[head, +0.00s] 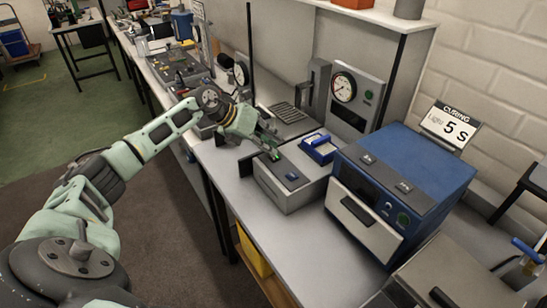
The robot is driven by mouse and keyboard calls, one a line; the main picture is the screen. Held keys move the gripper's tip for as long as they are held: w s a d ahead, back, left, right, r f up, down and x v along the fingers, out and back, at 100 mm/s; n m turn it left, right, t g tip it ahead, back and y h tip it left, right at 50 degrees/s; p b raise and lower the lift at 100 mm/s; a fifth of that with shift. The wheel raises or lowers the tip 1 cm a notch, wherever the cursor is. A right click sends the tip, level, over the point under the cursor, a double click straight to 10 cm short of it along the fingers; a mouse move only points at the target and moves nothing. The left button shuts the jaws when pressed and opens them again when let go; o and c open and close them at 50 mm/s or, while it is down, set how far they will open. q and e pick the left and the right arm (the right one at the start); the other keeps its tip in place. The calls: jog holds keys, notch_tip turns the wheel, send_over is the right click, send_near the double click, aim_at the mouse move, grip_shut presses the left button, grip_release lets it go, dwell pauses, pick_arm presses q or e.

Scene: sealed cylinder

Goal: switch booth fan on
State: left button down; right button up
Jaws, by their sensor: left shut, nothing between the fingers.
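My left gripper (270,150) reaches in from the left and is shut and empty. Its fingertips are at the back left of a low light-grey box (290,196), by a small green part (275,156); I cannot tell whether they touch it. A small dark switch-like part (292,177) is on the box's top, with a blue piece (319,147) behind it. A booth-like recess stands behind, with a slotted grille (287,112) on the bench. No fan is clearly visible, and I cannot tell which control is its switch. My right gripper is not in view.
A blue curing oven (405,185) with a white front drawer stands right of the grey box, below a "CURING Light 5 S" sign (451,126). A grey gauge panel (352,98) stands behind. The bench front strip (262,220) is clear.

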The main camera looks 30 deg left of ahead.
pick_arm(q)
jog(key=shift+r+p, duration=0.6)
jog(key=shift+r, duration=0.25)
notch_tip(320, 180, up, 6)
jog(key=p, duration=0.4)
jog(key=shift+d, duration=0.1)
